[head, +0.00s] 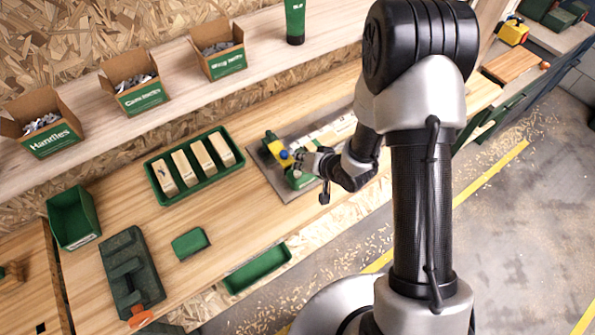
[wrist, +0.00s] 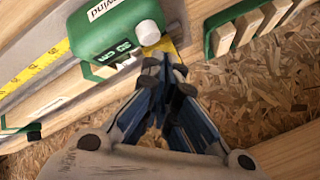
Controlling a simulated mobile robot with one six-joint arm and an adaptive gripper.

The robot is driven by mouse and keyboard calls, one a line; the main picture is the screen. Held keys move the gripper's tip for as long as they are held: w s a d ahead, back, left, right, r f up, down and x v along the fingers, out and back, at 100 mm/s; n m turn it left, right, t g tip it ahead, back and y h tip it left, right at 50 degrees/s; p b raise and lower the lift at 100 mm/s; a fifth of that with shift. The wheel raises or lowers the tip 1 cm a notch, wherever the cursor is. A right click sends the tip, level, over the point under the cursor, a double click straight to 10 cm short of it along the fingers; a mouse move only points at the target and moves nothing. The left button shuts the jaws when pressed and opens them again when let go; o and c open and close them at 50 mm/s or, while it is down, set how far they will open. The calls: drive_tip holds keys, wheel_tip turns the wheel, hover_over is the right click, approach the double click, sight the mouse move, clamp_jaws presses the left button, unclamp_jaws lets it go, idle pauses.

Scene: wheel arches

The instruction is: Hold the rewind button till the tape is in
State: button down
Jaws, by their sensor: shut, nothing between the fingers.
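A green device (wrist: 110,25) carries a white label that partly reads "wind". A pale round button (wrist: 148,32) sticks out of its side. A yellow tape (wrist: 35,72) with ruler marks lies stretched out beside it. In the head view the green device (head: 300,180) is partly hidden behind my gripper (head: 296,158). My gripper's fingertips also show in the wrist view (wrist: 165,66), shut and empty, close to the button. I cannot tell whether they touch it.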

drive_tip(key=shift+f, duration=0.15)
drive_tip(key=shift+f+b, duration=0.3)
drive_tip(key=shift+b, duration=0.1)
drive_tip(key=shift+f+b, duration=0.4)
drive_tip(key=shift+f, duration=0.1)
idle(0.8)
idle(0.3)
drive_tip(key=shift+r+p, duration=0.8)
drive_tip(key=shift+r, duration=0.2)
wheel_tip(320, 180, up, 5)
drive_tip(key=p, duration=0.4)
